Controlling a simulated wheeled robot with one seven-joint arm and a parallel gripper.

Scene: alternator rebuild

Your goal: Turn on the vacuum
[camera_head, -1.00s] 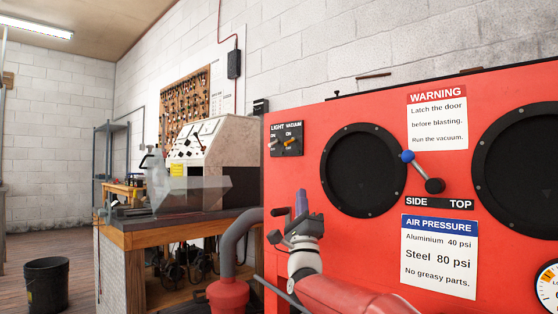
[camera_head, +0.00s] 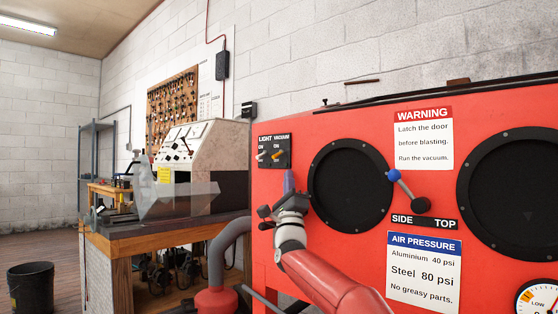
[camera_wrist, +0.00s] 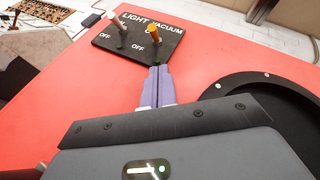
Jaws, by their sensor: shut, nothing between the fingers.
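The black switch panel (camera_head: 282,145) marked LIGHT and VACUUM is on the upper left of the red blasting cabinet's front. The vacuum switch (camera_head: 278,154) is an orange-tipped lever on its right side; it also shows in the wrist view (camera_wrist: 153,31). The pale light switch (camera_head: 262,157) is to its left. OFF is printed below each lever; I cannot clearly tell which way the levers are thrown. My gripper (camera_head: 289,177) is shut and empty, its purple fingertips just below the panel's lower edge, near the vacuum side in the wrist view (camera_wrist: 158,70). It appears apart from the switches.
The red cabinet (camera_head: 345,245) has a round black port (camera_head: 348,186) just right of my gripper and a blue-knobbed lever (camera_head: 408,190) beyond it. A grey hose (camera_head: 219,255) rises at lower left. A wooden workbench (camera_head: 150,240) with a test machine stands further left.

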